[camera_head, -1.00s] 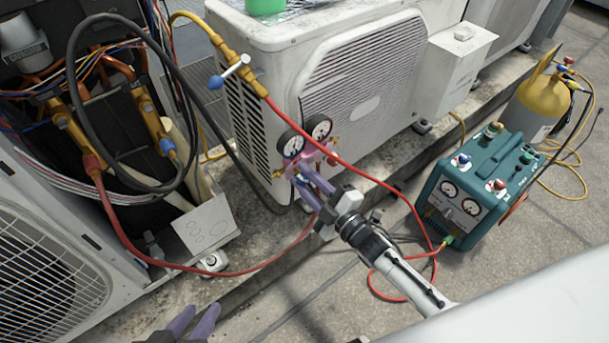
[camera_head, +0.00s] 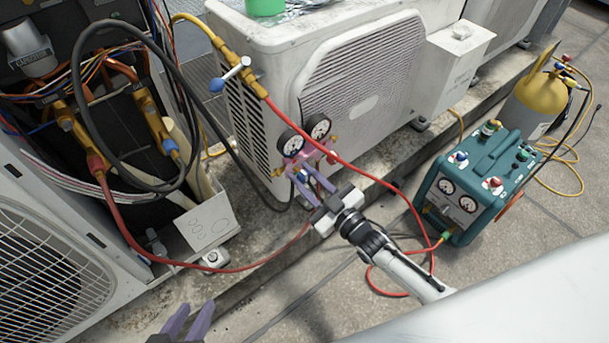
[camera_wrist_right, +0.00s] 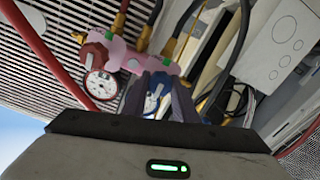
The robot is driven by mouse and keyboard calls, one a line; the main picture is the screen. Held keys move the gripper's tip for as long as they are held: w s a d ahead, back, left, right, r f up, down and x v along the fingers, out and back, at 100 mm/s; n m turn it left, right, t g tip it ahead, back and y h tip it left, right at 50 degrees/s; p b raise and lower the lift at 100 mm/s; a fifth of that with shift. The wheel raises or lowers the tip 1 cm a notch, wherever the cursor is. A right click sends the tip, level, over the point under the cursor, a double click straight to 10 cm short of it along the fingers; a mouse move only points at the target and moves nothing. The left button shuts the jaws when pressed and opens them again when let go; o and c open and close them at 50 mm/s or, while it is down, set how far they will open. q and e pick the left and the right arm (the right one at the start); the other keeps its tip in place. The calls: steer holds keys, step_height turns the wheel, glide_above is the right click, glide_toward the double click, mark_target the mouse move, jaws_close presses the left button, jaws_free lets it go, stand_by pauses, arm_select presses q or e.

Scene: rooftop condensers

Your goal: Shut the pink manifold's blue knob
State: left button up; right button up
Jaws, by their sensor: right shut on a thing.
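The pink manifold (camera_head: 313,157) hangs at the near corner of the middle condenser, with two round gauges (camera_head: 318,127) above it. It also shows in the right wrist view (camera_wrist_right: 124,56), with a red knob (camera_wrist_right: 97,48) on its left part. The manifold's blue knob (camera_wrist_right: 157,82) sits between my right fingers in that view, partly hidden by them. My right gripper (camera_head: 312,181) is shut on this knob. My left gripper (camera_head: 189,322) is empty at the bottom edge of the head view, its two purple fingers apart.
A red hose (camera_head: 350,172) passes over the manifold and loops by my right arm. A teal recovery machine (camera_head: 488,176) and a yellow cylinder (camera_head: 540,95) stand right. An opened condenser (camera_head: 50,255) with hoses and wires is at left. A blue-tipped valve (camera_head: 230,76) is above.

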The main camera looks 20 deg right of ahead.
arm_select(q)
steer(key=shift+s+f, duration=0.1)
steer(key=shift+s, duration=0.1)
stand_by(0.3)
steer(key=shift+d, duration=0.1)
arm_select(e)
steer(key=o, duration=1)
steer(key=shift+o, duration=0.2)
steer(key=shift+s, duration=0.15)
arm_select(q)
steer(key=p, duration=0.1)
steer(key=a+r+p, duration=0.1)
steer(key=shift+s+r+p, duration=0.2)
steer(key=shift+r+p, duration=0.1)
arm_select(e)
steer(key=v, duration=1)
arm_select(q)
steer(key=shift+w, duration=0.1)
